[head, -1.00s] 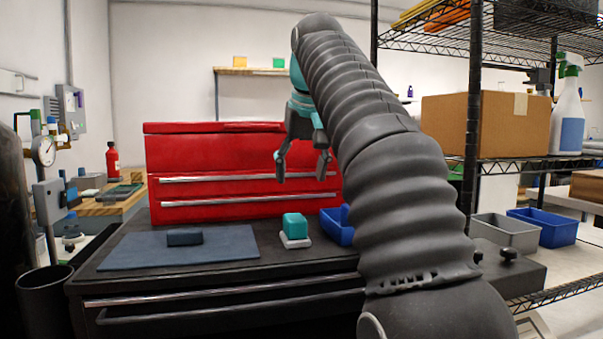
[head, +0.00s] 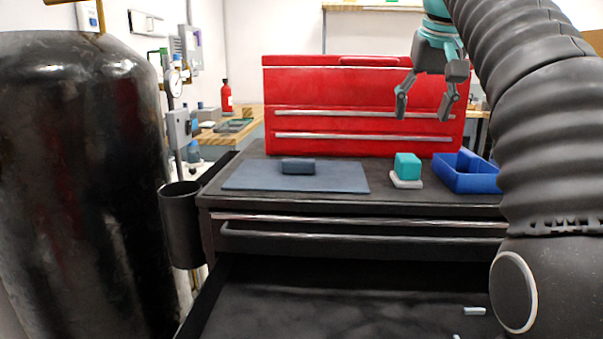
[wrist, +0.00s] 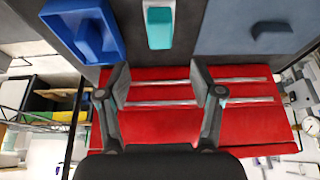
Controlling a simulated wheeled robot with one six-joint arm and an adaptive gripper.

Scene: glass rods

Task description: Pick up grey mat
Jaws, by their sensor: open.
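A small light grey mat (head: 405,184) lies on the dark cabinet top with a teal block (head: 408,165) resting on it. The block covers most of it. In the wrist view the grey mat (wrist: 158,3) shows at the top edge, around the teal block (wrist: 160,28). A larger blue-grey mat (head: 335,180) lies to the left, with a dark block (head: 298,166) on it. My gripper (head: 424,108) is open and empty, in the air above the teal block and in front of the red toolbox. Its spread fingers (wrist: 162,82) also show in the wrist view.
A blue bin (head: 470,183) holding a blue block stands right of the small mat. The red toolbox (head: 340,95) stands behind. Below is an open dark tray or drawer (head: 350,310) with small pale pieces. A black tank (head: 80,180) fills the left side.

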